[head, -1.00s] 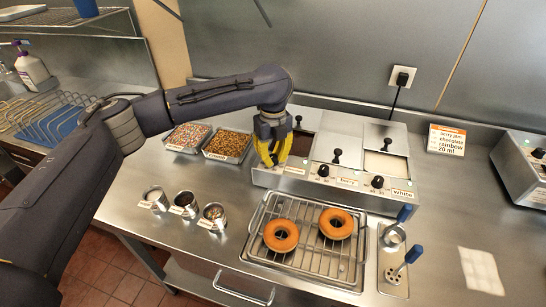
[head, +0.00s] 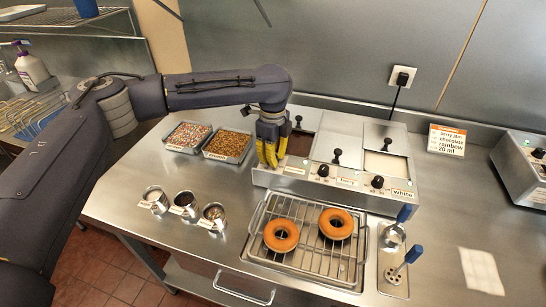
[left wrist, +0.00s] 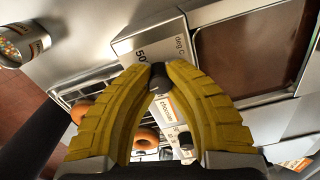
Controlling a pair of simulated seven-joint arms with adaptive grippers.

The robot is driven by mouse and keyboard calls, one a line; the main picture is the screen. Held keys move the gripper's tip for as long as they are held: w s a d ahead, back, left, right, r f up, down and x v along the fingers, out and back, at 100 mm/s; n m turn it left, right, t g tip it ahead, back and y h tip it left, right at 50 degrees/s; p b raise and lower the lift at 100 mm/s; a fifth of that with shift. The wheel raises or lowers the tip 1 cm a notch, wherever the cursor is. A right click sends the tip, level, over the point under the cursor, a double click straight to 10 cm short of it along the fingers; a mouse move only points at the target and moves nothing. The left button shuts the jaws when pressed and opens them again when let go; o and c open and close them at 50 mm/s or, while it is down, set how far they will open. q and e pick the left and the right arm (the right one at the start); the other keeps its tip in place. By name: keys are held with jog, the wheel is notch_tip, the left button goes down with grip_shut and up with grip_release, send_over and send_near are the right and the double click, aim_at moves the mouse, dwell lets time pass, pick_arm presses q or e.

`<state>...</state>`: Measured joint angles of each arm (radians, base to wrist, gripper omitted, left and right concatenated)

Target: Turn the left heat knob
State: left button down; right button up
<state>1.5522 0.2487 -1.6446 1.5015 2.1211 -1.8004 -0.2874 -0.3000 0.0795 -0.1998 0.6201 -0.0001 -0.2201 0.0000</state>
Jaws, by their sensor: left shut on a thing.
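The steel warmer (head: 300,183) has three wells and a sloped front with heat knobs. My left gripper (head: 271,164) is at the left end of this front, its yellow fingers pointing down and hiding the left knob in the head view. In the left wrist view, the gripper (left wrist: 160,70) is shut with its fingertips on the dark left heat knob (left wrist: 158,80), beside a "50 deg C" marking. The knob's pointer direction cannot be made out. The middle knob (head: 323,170) and right knob (head: 377,182) are untouched. My right gripper is not in view.
A rack tray (head: 252,250) with two doughnuts (head: 336,224) stands in front of the warmer. Topping trays (head: 228,146) and small metal cups (head: 184,203) are to the left. Blue-handled tools (head: 412,254) and a label card (head: 446,140) are to the right.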

pick_arm(q)
jog(key=n, duration=1.1)
jog(key=shift+n, duration=0.4)
dwell(0.4)
jog(key=c, duration=1.1)
grip_release()
notch_tip(320, 180, up, 12)
